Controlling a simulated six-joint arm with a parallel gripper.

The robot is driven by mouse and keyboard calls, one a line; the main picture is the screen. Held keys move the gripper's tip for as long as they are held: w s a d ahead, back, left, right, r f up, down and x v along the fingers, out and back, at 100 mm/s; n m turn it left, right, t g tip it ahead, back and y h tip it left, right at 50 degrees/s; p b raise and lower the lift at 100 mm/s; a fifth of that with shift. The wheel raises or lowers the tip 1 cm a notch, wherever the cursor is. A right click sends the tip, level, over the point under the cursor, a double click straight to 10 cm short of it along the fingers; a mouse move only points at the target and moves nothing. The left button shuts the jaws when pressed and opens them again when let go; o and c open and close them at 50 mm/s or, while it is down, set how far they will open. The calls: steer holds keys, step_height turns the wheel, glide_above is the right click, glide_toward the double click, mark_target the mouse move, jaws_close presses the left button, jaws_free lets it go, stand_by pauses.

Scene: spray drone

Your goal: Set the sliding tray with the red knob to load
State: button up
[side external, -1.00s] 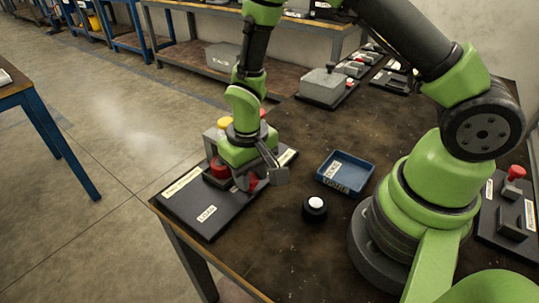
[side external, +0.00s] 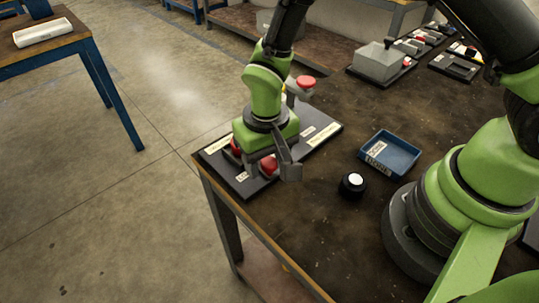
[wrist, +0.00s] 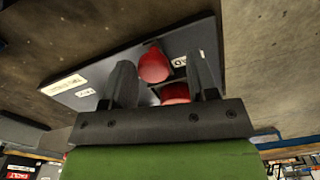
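The dark panel (side external: 322,124) lies at the table's corner in the side view, with a LOAD label (side external: 243,174) at its near end. My gripper (side external: 271,168) is low over that end, partly covering the label. Red parts show beside it on the left (side external: 236,149) and between its fingers (side external: 268,162). In the wrist view my open fingers (wrist: 160,70) stand either side of a rounded red knob (wrist: 153,66), with another red part (wrist: 174,93) nearer the palm. Contact with the knob cannot be told. The tray under it is mostly hidden.
A blue bin (side external: 390,153) and a black button base with a white top (side external: 352,185) are to the right. A grey box (side external: 382,63) stands farther back. The table edge is close to the panel.

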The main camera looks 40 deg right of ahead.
steer(key=shift+d+r, duration=0.1)
step_height(320, 180, up, 10)
stand_by(0.6)
steer(key=s+d+r+t+y, duration=0.1)
steer(key=s+d+r, duration=0.1)
steer(key=r, duration=0.2)
steer(key=s+d+r+m+t, duration=0.1)
steer(key=d+r, duration=0.1)
steer(key=r, duration=0.2)
steer(key=s+d+r+t+y, duration=0.1)
steer(key=s+d+r, duration=0.1)
steer(key=r, duration=0.2)
steer(key=s+d+r+t, duration=0.3)
steer(key=s+r+t, duration=0.1)
steer(key=s, duration=0.5)
steer(key=shift+d+r, duration=0.35)
steer(key=shift+d, duration=0.05)
